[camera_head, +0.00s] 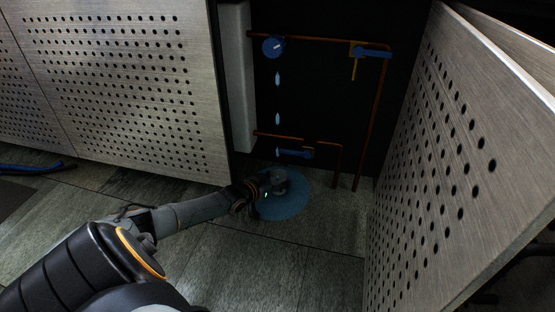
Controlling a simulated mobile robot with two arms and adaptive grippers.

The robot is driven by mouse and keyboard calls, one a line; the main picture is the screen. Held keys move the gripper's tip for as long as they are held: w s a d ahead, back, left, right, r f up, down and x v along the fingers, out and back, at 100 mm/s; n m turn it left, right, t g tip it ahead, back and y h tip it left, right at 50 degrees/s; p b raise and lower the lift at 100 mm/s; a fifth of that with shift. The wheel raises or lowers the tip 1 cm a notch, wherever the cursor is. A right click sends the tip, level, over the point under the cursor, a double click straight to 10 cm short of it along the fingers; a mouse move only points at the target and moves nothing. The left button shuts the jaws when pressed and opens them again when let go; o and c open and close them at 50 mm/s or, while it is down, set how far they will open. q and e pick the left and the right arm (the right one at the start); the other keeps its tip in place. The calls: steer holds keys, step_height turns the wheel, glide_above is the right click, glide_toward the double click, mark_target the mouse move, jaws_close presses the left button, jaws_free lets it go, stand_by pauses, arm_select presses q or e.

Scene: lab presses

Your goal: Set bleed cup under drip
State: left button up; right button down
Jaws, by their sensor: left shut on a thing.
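My left gripper (262,186) reaches in low from the left, just above a round blue patch (287,207) on the floor. It is shut on a small dark grey thing (279,177), which I take to be the bleed cup; the fingers and the dim light hide most of it. Blue drops (277,119) hang in a vertical line below a round blue valve knob (273,47). The held cup is close below this line of drops. My right gripper is not in view.
Copper pipes (381,110) with an upper blue lever (372,53) and a lower one (295,153) stand inside a dark recess. A white panel (238,80) is at its left. Perforated panels flank it at left (120,75) and right (455,160). The tiled floor (240,255) in front is clear.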

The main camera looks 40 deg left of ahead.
arm_select(q)
steer(key=shift+r, duration=0.1)
steer(key=o, duration=1.2)
steer(key=shift+f, duration=0.2)
steer(key=shift+c, duration=0.2)
steer(key=shift+r, duration=0.2)
steer(key=p+v, duration=0.9)
steer(key=v, duration=0.1)
steer(key=shift+s+r+p, duration=0.25)
steer(key=shift+s+p, duration=0.05)
steer(key=shift+s, duration=0.05)
steer(key=shift+s+r+p, duration=0.1)
steer(key=shift+s+p, duration=0.2)
steer(key=shift+s, duration=0.3)
